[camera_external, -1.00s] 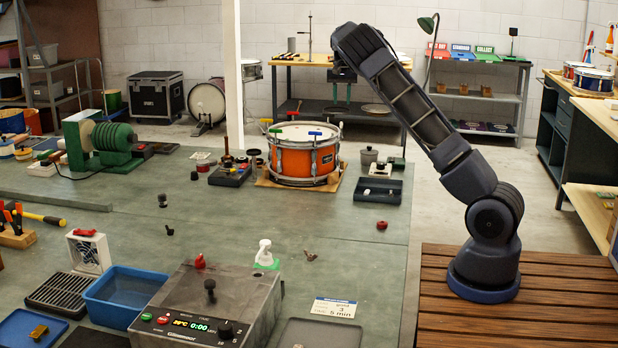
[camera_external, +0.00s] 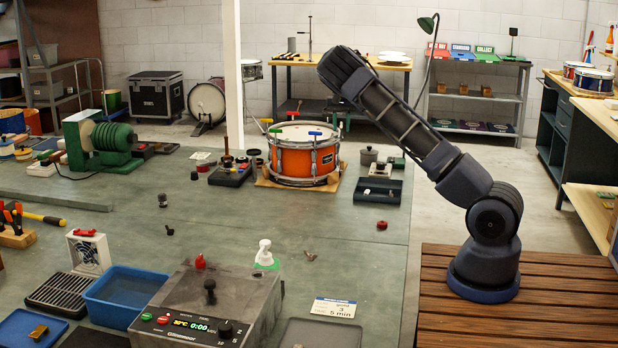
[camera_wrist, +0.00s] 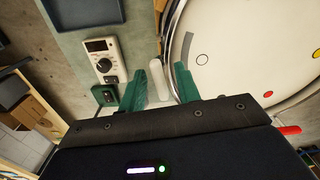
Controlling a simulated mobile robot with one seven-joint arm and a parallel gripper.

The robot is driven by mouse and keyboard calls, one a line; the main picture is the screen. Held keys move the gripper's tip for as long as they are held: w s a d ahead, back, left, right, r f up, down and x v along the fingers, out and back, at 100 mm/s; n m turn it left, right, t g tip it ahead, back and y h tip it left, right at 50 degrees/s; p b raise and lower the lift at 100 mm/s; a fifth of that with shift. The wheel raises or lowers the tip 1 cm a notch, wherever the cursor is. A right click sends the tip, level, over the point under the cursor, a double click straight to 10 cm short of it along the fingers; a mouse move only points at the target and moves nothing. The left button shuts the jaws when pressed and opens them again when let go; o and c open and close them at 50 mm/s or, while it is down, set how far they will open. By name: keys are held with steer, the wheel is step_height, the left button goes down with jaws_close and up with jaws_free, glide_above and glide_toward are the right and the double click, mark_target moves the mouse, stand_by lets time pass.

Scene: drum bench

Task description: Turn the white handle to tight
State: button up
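The orange drum (camera_external: 303,161) stands on a wooden board on the green bench, with coloured T-shaped handles around its rim. In the wrist view, its pale drumhead (camera_wrist: 240,55) fills the right side. The white handle (camera_wrist: 157,80) shows beside the rim, between my gripper's two green fingers (camera_wrist: 160,86). The fingers are apart, and I see a gap between them and the handle. Whether the handle is level with the fingertips or beyond them I cannot tell. In the external view my gripper (camera_external: 337,116) hangs above the drum's back right side; the white handle is not clear there.
A red handle (camera_wrist: 289,130) shows at the lower right of the wrist view. A meter with a dial (camera_wrist: 104,62) and a dark tray (camera_wrist: 85,12) lie left of the drum there.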

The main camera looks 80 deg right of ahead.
steer(key=shift+c, duration=0.2)
jaws_close()
steer(key=shift+m, duration=0.3)
steer(key=shift+m, duration=0.5)
steer(key=shift+o, duration=0.2)
jaws_free()
